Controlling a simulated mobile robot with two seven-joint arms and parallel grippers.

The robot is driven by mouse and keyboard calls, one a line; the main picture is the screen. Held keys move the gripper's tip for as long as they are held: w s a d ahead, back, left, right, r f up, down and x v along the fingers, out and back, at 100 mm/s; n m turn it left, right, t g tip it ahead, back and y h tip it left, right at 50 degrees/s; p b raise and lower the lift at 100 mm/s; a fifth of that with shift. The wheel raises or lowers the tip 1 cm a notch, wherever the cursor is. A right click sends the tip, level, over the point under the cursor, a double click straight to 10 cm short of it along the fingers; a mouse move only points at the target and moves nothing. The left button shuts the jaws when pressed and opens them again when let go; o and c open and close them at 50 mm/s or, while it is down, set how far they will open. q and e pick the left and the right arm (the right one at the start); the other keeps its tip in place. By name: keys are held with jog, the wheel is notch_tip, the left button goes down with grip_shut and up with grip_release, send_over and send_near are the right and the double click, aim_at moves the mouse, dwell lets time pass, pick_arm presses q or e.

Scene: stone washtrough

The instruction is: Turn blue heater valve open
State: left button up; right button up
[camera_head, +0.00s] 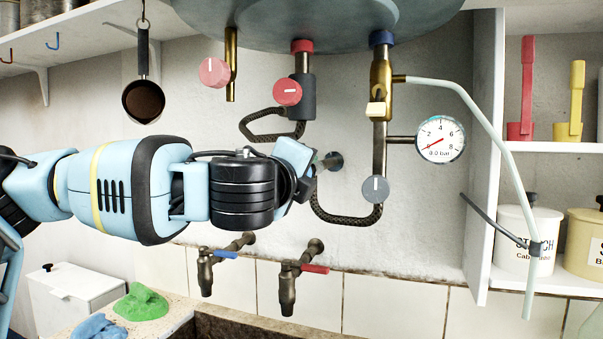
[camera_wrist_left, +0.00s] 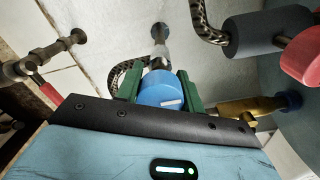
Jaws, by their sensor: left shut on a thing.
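The blue heater valve knob (camera_wrist_left: 162,90) is round with a white mark on its face. It shows in the left wrist view between the two green fingers of my left gripper (camera_wrist_left: 159,86), which is shut on it. The knob sits in front of a metal pipe fitting (camera_wrist_left: 160,45) on the wall. In the head view my left wrist hides the knob and fingers; only the wall fitting (camera_head: 333,161) shows just right of the wrist. My right gripper is in neither view.
The heater tank (camera_head: 330,20) hangs above, with red knobs (camera_head: 287,92), a grey knob (camera_head: 376,189) and a pressure gauge (camera_head: 441,139) below it. Blue-handled (camera_head: 222,254) and red-handled taps (camera_head: 313,268) are below my arm. A pan (camera_head: 144,101) hangs at left; shelves stand at right.

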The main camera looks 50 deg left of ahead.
pick_arm(q)
jog(key=o, duration=1)
jog(key=shift+v, duration=3.85)
